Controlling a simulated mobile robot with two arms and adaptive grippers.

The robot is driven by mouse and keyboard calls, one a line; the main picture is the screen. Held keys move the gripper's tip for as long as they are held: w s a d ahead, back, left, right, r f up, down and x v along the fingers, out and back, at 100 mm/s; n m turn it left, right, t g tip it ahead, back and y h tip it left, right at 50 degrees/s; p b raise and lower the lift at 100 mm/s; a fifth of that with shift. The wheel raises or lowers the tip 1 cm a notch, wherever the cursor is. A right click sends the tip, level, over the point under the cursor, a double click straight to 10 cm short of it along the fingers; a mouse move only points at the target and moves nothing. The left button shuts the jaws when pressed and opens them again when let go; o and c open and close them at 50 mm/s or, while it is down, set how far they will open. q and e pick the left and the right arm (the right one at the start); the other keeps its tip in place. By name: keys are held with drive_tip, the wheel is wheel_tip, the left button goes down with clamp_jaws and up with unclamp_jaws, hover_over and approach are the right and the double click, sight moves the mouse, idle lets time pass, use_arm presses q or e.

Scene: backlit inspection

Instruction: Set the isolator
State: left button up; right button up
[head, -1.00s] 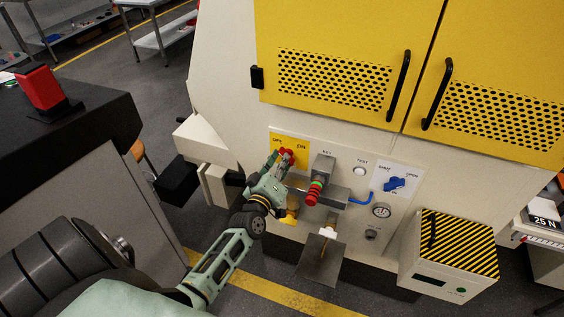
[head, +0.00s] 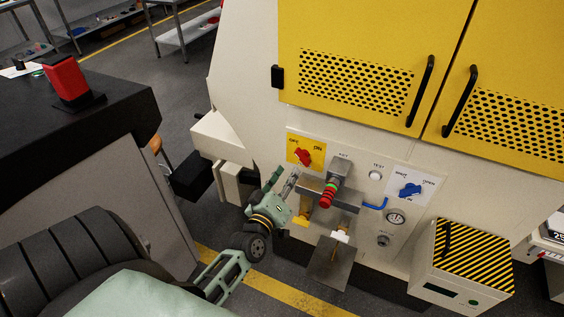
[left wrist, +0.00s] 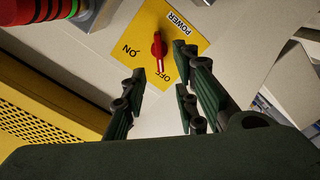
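The isolator is a red rotary knob (head: 303,157) on a yellow plate (head: 292,157) marked OFF and ON, on the front of the cream machine. In the left wrist view the red knob (left wrist: 158,50) stands clear, with its white mark toward the OFF lettering. The yellow plate (left wrist: 190,38) also reads POWER there. My left gripper (head: 283,179) is in front of and below the knob, apart from it. Its two fingers (left wrist: 163,98) are spread with nothing between them. My right gripper is not in view.
A grey fixture with a red-and-green ringed cylinder (head: 328,194) juts out just right of the plate. Further right are a white TEST button (head: 376,175), a blue valve knob (head: 410,190) and a gauge (head: 396,217). A striped box (head: 462,260) stands at lower right.

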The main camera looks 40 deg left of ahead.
use_arm(q)
drive_tip(key=v, duration=0.5)
drive_tip(key=shift+s, duration=0.1)
idle(0.3)
drive_tip(key=s+d+f+m+g+h, duration=0.1)
drive_tip(key=s+d+f+m+g, duration=0.15)
drive_tip(key=f, duration=0.65)
drive_tip(key=s+d+f+m+g+h, duration=0.2)
drive_tip(key=s+d+f, duration=0.15)
drive_tip(key=f, duration=0.65)
drive_tip(key=s+d+f+m+g+h, duration=0.1)
drive_tip(key=s+d+f+m+g, duration=0.2)
drive_tip(key=f, duration=0.6)
drive_tip(key=s+d+f+m+g, duration=0.1)
drive_tip(key=s+f+m+g, duration=0.1)
drive_tip(key=s+f, duration=0.4)
drive_tip(key=s+d+f+m+g, duration=0.1)
drive_tip(key=s+f+g, duration=0.3)
drive_tip(key=s, duration=1)
drive_tip(key=s+d+f+m+g, duration=0.1)
drive_tip(key=s+f+m+g, duration=0.2)
drive_tip(key=s+f, duration=0.5)
drive_tip(key=s+m, duration=0.1)
drive_tip(key=s, duration=0.2)
drive_tip(key=shift+f, duration=0.35)
drive_tip(key=shift+o, duration=0.6)
